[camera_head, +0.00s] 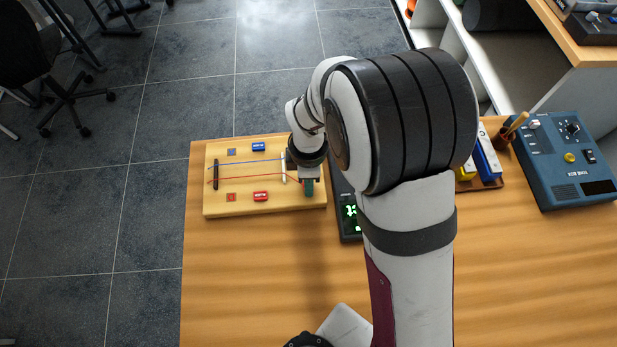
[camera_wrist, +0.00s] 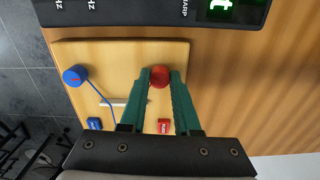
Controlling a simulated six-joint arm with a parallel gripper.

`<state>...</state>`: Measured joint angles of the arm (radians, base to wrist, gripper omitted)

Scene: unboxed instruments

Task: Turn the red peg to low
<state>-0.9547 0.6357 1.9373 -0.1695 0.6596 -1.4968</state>
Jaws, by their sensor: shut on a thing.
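The red peg (camera_wrist: 159,77) is a round red knob at the end of a pale wooden board (camera_wrist: 118,58). My gripper (camera_wrist: 159,74) has its green fingers on either side of the peg and is shut on it. In the head view my gripper (camera_head: 308,188) is at the right end of the board (camera_head: 235,207), and the red peg is hidden. A red string (camera_head: 245,177) and a blue string run along the board. The blue peg (camera_wrist: 75,75) stands apart, left of my fingers in the wrist view. A black tuner (camera_wrist: 150,10) shows part of a green character and the word SHARP.
A red block (camera_head: 260,196) and a blue block (camera_head: 258,146) sit on the board. The tuner (camera_head: 350,222) lies close to the board's right end. A blue instrument box (camera_head: 570,182) stands at the right. The table in front of the board is largely clear.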

